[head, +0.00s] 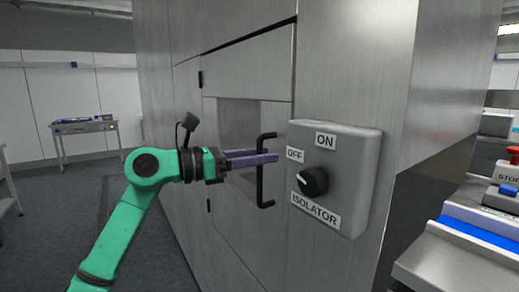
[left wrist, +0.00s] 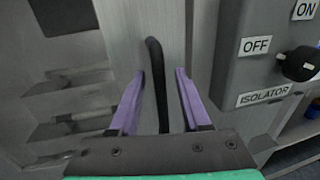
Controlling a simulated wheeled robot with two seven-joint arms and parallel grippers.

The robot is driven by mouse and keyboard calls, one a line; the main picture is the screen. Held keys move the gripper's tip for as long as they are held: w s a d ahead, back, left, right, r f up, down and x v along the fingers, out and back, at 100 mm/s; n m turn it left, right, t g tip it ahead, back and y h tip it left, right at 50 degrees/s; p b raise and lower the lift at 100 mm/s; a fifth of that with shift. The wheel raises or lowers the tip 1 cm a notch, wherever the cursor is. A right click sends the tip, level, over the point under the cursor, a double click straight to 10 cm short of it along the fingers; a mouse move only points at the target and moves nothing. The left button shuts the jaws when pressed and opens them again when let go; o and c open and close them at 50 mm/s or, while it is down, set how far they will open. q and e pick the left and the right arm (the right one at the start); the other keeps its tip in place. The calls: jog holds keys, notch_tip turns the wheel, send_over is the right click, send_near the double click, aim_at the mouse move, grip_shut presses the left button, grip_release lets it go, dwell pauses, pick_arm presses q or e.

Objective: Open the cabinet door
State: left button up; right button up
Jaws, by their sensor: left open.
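The grey metal cabinet (head: 345,75) fills the middle of the head view. Its door (head: 225,200) has a window panel and a black bar handle (head: 262,204) near its right edge. The door looks shut in the head view. My left gripper (head: 262,159), with purple fingers, is at the handle and open. In the left wrist view, the upright handle (left wrist: 158,85) stands between the two spread fingers (left wrist: 158,100), with a gap visible on each side. My right gripper is not in view.
A grey isolator box (head: 350,165) with a black knob (head: 313,181) sticks out from the cabinet just right of the handle. A bench with blue and red controls (head: 480,230) is at the far right. A small table (head: 85,127) stands at the back left, with open floor before it.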

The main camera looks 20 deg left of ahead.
pick_arm(q)
jog(key=shift+c, duration=0.4)
jog(key=shift+f, duration=0.1)
jog(key=c, duration=0.5)
grip_shut()
dwell(0.4)
